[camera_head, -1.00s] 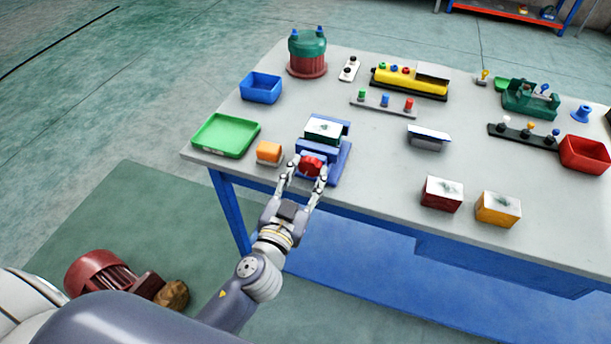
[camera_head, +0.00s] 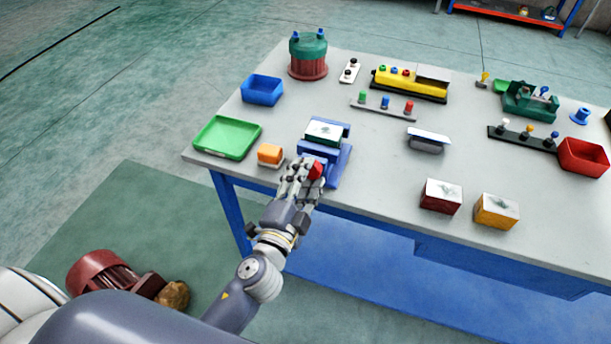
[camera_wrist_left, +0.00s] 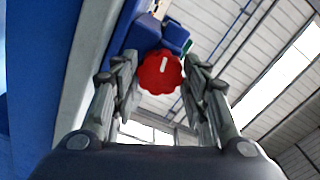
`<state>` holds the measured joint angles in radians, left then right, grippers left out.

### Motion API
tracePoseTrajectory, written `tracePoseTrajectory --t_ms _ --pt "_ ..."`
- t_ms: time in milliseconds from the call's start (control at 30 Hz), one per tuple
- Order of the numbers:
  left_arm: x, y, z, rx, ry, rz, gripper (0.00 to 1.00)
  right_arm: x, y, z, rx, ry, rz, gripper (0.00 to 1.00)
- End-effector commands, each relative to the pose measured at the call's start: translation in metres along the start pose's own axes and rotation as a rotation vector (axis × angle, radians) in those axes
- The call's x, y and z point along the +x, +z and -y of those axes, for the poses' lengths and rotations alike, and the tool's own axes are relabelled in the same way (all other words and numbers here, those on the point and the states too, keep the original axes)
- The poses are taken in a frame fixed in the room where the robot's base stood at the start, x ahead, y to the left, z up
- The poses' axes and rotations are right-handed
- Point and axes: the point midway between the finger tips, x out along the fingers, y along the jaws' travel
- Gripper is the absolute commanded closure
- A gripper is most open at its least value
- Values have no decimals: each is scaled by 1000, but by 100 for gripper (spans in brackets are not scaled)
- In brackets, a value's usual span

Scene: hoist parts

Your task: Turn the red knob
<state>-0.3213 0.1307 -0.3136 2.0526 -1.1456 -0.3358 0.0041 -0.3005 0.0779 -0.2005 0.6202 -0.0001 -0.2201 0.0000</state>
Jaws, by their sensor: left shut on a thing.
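The red knob (camera_head: 316,169) sits on the front of a blue fixture (camera_head: 341,168) at the table's near edge. In the left wrist view the red knob (camera_wrist_left: 161,72) shows a scalloped rim and a white line, tilted slightly to the right. My left gripper (camera_head: 303,170) is at the knob, shut on it, with its fingers covering part of it in the head view. In the left wrist view the fingers (camera_wrist_left: 160,85) stand on both sides of the knob. My right gripper is not in view.
A box with a white top (camera_head: 326,131) rests on the blue fixture. An orange block (camera_head: 270,153) and a green tray (camera_head: 227,138) stand to the left. A dark red box (camera_head: 441,196) and a yellow box (camera_head: 497,210) stand to the right, with bare table between.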

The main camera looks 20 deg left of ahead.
Motion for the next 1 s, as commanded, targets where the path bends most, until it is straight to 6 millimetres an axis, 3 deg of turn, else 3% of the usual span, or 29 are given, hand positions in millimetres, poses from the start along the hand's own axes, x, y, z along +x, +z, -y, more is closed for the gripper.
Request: tracePoseTrajectory --t_ms 600,1000 --pt "0 -2 2 551 -2 -3 82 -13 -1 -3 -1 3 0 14" --pt "0 -2 1 731 -2 -3 82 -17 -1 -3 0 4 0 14"
